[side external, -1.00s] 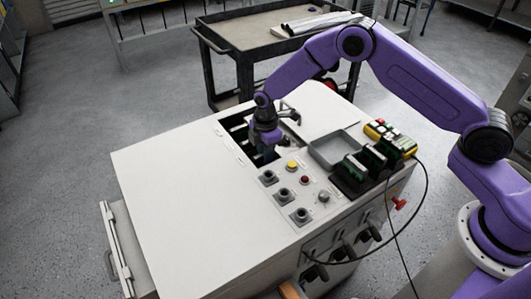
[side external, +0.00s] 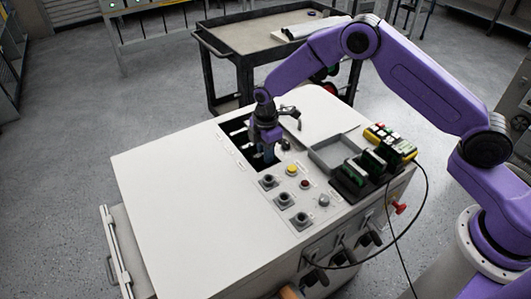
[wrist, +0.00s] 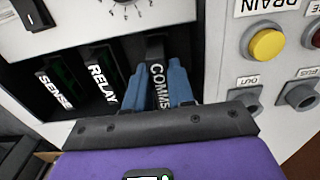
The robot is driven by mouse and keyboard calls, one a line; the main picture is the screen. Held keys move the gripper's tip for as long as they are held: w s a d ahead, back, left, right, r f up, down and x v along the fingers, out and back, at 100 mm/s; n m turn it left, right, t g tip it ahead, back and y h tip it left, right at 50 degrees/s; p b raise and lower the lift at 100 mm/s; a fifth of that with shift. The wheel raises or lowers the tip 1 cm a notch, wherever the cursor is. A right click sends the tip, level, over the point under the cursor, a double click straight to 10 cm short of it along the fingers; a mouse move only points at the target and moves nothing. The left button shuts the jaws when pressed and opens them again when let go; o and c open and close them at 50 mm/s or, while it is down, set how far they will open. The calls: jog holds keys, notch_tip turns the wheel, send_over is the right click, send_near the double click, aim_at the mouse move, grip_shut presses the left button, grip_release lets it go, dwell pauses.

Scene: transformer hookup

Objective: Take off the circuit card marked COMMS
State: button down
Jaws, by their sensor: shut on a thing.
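The COMMS card (wrist: 157,88) has a black front edge with white lettering and stands at the right end of a row in the dark bay. My gripper (wrist: 163,80) has its blue fingers closed on either side of this card. In the side view, my gripper (side external: 267,153) points down into the open bay at the back of the cabinet top. The fingers and wrist hide most of the card there. How far the card sits in its slot cannot be told.
The RELAY (wrist: 103,86) and SENSE (wrist: 54,90) cards stand left of COMMS. Right of the bay are a yellow button (wrist: 267,45) and sockets (wrist: 297,97). A grey tray (side external: 335,150) and a black rack with cards (side external: 365,170) stand on the cabinet's right.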

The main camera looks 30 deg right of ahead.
jog(key=shift+r, duration=1.35)
jog(key=shift+r, duration=2.4)
